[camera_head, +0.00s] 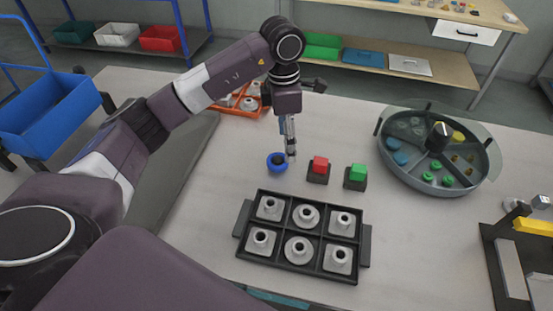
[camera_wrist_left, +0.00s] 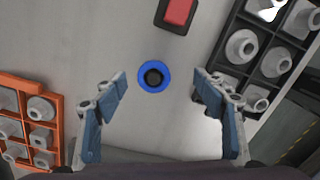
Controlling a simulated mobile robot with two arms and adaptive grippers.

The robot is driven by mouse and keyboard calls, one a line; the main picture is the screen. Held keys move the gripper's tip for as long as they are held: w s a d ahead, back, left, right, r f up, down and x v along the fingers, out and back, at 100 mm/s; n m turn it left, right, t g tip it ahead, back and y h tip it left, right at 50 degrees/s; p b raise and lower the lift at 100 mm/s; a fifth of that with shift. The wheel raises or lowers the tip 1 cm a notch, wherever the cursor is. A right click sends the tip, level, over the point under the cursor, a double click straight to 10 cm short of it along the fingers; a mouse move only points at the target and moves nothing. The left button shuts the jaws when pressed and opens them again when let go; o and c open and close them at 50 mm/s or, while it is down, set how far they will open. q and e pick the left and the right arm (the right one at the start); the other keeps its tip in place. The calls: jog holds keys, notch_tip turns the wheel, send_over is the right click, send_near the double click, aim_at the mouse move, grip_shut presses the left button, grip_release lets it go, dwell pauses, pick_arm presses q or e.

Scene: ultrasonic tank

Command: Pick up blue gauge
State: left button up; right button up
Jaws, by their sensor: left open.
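The blue gauge (camera_head: 277,162) is a small round ring with a dark centre, lying on the grey table. In the left wrist view the blue gauge (camera_wrist_left: 154,77) sits ahead of and between the two fingers, apart from both. My left gripper (camera_head: 290,153) points down, just to the right of the blue gauge in the head view. In the wrist view my left gripper (camera_wrist_left: 160,90) has its fingers spread wide with nothing between them. My right gripper does not show.
A black tray (camera_head: 239,223) with several grey parts stands in front. Red (camera_head: 320,163) and green (camera_head: 358,172) blocks on dark bases stand to the right. A round sectioned tank (camera_head: 395,182) is further right. An orange tray (camera_wrist_left: 58,127) with grey parts lies behind.

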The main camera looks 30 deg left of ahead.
aim_at(279, 157)
pick_arm(q)
jog(key=shift+a+r+y, duration=0.15)
jog(key=shift+a+y, duration=0.15)
jog(key=shift+a, duration=0.8)
notch_tip(279, 157, down, 2)
jog(key=shift+s+d+f+p, duration=0.1)
jog(key=shift+s+p, duration=0.05)
jog(key=shift+p, duration=0.35)
notch_tip(279, 157, down, 5)
jog(key=shift+p, duration=1.25)
jog(key=shift+f, duration=0.2)
jog(key=c, duration=1.5)
